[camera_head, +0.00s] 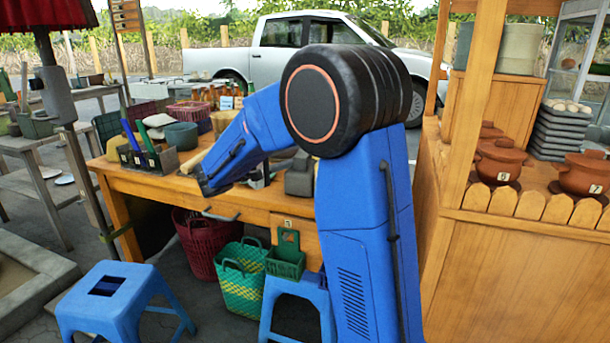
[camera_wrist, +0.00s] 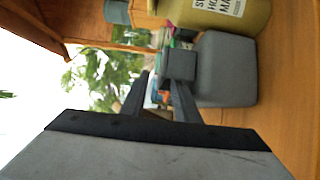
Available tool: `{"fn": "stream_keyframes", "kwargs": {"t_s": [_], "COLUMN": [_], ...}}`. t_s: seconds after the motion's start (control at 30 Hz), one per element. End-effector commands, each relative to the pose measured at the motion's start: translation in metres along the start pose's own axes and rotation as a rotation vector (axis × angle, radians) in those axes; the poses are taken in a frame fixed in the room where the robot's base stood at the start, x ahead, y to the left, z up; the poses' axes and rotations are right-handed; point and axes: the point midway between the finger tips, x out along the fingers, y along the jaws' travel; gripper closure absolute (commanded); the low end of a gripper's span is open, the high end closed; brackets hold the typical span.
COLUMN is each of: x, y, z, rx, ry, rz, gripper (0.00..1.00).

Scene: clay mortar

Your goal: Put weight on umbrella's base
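A dark grey weight (camera_head: 300,178) with a smaller block on top stands on the wooden table, partly behind my arm. It also shows close in the wrist view (camera_wrist: 226,72), with its small block by the fingertips. My gripper (camera_head: 207,184) is over the table's front edge, left of the weight. In the wrist view its two fingers (camera_wrist: 160,85) are apart, with nothing clearly held between them. The umbrella has a red canopy (camera_head: 48,14) and a thin tilted pole (camera_head: 88,185) at the left. I cannot make out its base behind the blue stool.
The wooden table (camera_head: 140,182) holds pots, bottles and baskets. A blue stool (camera_head: 110,298) stands front left. A red basket (camera_head: 205,245) and a green basket (camera_head: 240,278) stand under the table. A wooden stall (camera_head: 500,270) closes off the right. A low stone edge (camera_head: 40,262) lies at left.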

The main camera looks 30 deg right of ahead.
Motion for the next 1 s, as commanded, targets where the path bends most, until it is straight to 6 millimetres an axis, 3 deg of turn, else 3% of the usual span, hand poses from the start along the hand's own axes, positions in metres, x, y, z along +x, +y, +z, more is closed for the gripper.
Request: {"fn": "stream_keyframes", "kwargs": {"t_s": [0.2, 0.47, 0.6, 1.0], "x": [0.029, 0.032, 0.032, 0.032], "y": [-0.002, -0.002, -0.002, -0.003], "z": [0.001, 0.001, 0.001, 0.001], "rx": [0.000, 0.000, 0.000, 0.000], "ry": [-0.002, 0.000, 0.000, 0.000], "rz": [0.000, -0.001, -0.001, -0.001], "gripper": [0.72, 0.72, 1.00, 1.00]}}
